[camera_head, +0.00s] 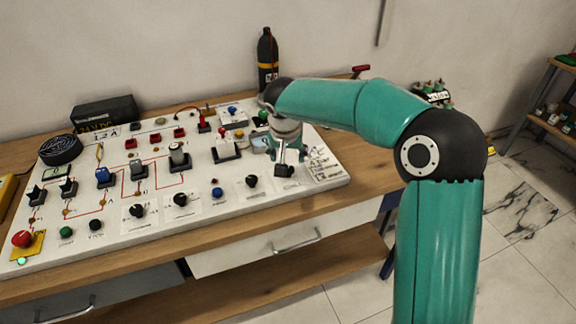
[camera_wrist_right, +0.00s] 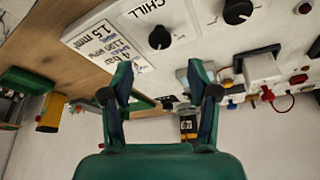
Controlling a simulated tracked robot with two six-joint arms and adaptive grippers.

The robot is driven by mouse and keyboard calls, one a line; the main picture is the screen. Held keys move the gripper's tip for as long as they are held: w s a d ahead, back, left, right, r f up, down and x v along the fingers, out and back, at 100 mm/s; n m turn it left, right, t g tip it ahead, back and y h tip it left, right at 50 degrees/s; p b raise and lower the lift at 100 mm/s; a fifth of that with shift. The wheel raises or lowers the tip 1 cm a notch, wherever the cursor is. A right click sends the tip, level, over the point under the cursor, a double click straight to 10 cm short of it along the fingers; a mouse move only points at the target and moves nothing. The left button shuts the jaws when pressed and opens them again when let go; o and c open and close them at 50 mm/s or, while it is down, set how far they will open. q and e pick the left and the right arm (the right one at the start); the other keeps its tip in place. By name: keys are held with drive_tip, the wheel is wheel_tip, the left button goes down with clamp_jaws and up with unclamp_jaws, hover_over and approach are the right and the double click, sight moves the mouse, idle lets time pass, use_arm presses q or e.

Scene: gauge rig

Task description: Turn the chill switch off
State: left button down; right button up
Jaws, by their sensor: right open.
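The chill switch (camera_wrist_right: 159,38) is a round black knob on the white board, under the printed word CHILL in the right wrist view. My right gripper (camera_wrist_right: 160,82) is open there, its two dark teal fingers apart and empty, with the knob beyond the gap between the tips. In the head view my right gripper (camera_head: 285,158) is low over the right end of the board. It covers part of that area, so I cannot clearly separate the chill knob from the fingers. Which way the knob points is too small to tell. My left gripper is not in view.
The white board (camera_head: 110,231) lies on a wooden bench and carries several knobs, switches and buttons. Another black knob (camera_head: 252,181) is left of my right gripper. A printed text label (camera_head: 325,168) is right of it. A dark bottle (camera_head: 267,60) stands behind.

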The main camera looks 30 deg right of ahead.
sight(288, 172)
drive_tip(key=x, duration=0.7)
drive_tip(key=shift+w+f+p, duration=0.15)
drive_tip(key=shift+f+p, duration=0.2)
drive_tip(key=shift+p, duration=0.05)
drive_tip(key=shift+c, duration=0.3)
clamp_jaws()
